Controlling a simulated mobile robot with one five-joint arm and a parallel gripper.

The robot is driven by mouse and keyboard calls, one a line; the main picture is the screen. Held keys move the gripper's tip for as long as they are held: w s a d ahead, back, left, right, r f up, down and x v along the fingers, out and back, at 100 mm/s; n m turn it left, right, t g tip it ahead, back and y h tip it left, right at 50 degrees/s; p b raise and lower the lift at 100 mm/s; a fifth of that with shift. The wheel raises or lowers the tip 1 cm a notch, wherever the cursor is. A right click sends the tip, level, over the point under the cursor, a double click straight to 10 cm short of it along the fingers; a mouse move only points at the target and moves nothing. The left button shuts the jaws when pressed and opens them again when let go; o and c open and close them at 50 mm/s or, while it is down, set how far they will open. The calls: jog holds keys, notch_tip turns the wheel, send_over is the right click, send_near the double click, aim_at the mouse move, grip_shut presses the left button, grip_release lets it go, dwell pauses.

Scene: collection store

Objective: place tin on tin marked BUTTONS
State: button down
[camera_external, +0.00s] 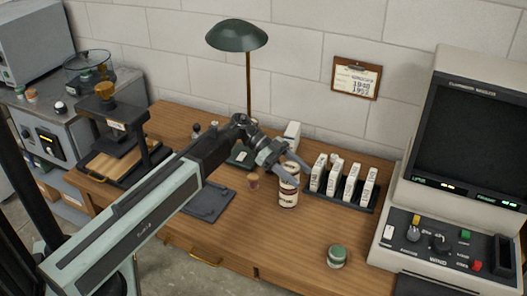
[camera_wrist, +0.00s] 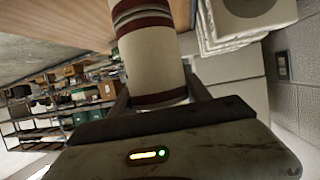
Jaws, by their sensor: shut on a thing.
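My gripper (camera_external: 287,168) is shut on a cream tin (camera_external: 290,170) with dark red bands. The wrist view shows this tin (camera_wrist: 152,62) upright in the jaws, its side filling the middle. Another banded cream tin (camera_external: 288,197) stands on the wooden table directly below it. The two look lined up and touching or nearly so; a small gap cannot be ruled out. A second banded piece also shows at the top edge of the wrist view (camera_wrist: 138,8). The lettering is too small to read, so I cannot tell which tin is marked BUTTONS.
A rack of white boxes (camera_external: 343,182) stands just right of the tins. A green lamp (camera_external: 236,36) rises behind. The table between the tins and the green-lidded tin is clear.

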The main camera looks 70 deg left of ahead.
jog(key=shift+f, duration=0.2)
jog(key=c, duration=0.5)
grip_release()
jog(key=shift+r, duration=0.1)
jog(key=shift+s+a+r+p, duration=0.15)
jog(key=shift+a+r+p, duration=0.1)
jog(key=shift+r+p, duration=0.2)
jog(key=p+v, duration=0.4)
jog(key=v, duration=0.7)
jog(key=shift+s, duration=0.15)
jog(key=shift+a, duration=0.1)
